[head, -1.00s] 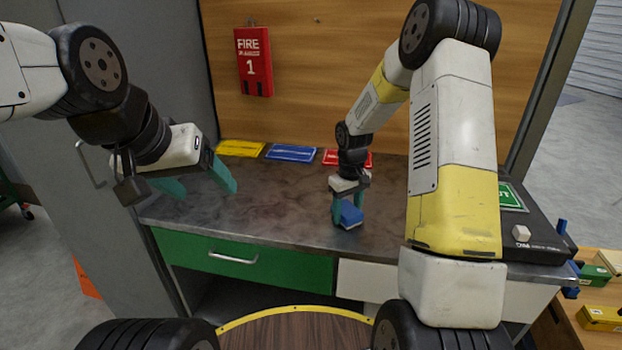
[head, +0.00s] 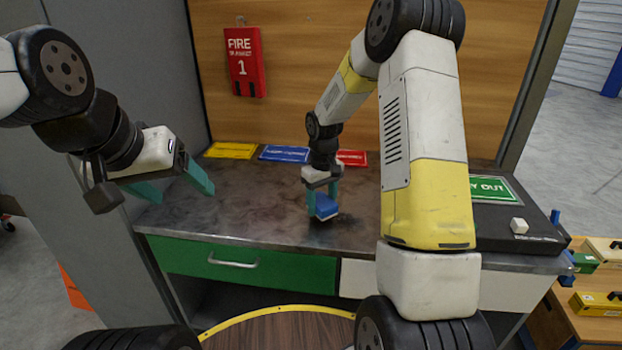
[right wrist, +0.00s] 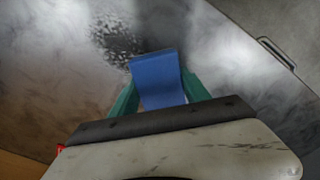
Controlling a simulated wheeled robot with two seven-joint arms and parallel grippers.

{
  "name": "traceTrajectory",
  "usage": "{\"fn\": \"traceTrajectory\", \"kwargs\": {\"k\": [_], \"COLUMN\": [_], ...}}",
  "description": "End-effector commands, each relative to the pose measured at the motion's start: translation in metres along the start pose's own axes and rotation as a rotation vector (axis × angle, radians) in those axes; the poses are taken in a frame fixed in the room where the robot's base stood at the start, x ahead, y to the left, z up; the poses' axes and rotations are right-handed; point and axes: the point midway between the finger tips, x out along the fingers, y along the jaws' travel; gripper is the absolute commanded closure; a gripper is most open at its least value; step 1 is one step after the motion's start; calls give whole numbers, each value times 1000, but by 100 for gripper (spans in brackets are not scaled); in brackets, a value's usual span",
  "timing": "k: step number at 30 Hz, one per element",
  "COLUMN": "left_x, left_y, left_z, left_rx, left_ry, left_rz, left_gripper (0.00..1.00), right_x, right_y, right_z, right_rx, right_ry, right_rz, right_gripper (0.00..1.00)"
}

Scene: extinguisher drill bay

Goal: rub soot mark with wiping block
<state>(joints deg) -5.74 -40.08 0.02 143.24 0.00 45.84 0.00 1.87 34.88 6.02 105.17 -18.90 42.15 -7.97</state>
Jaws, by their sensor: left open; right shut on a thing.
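The wiping block (head: 326,208) is blue and held between the green fingers of my right gripper (head: 322,201), low over the front part of the grey benchtop. In the right wrist view the block (right wrist: 158,78) fills the space between the fingers. The soot mark (right wrist: 118,42) is a dark speckled patch on the bench, just past the block's far end and partly hidden by it. Whether the block touches the bench I cannot tell. My left gripper (head: 178,189) is open and empty, above the bench's left end.
Yellow (head: 231,150), blue (head: 285,153) and red (head: 351,157) plates lie along the back of the bench (head: 250,210). A red fire box (head: 245,62) hangs on the wooden wall. A black box with a green sign (head: 494,189) stands at the right. The bench's middle is clear.

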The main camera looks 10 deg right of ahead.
Motion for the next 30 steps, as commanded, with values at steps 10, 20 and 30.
{"fn": "traceTrajectory", "kwargs": {"k": [10,20,30], "left_x": [0,0,0], "left_y": [0,0,0], "left_z": [0,0,0], "left_rx": [0,0,0], "left_ry": [0,0,0], "left_rz": [0,0,0], "left_gripper": [27,27,27], "right_x": [-31,-57,-59], "right_y": [-7,-12,-13], "right_z": [0,2,2], "right_rx": [0,1,2], "right_ry": [1,1,-1], "right_rz": [1,1,0], "right_gripper": [84,84,84]}}
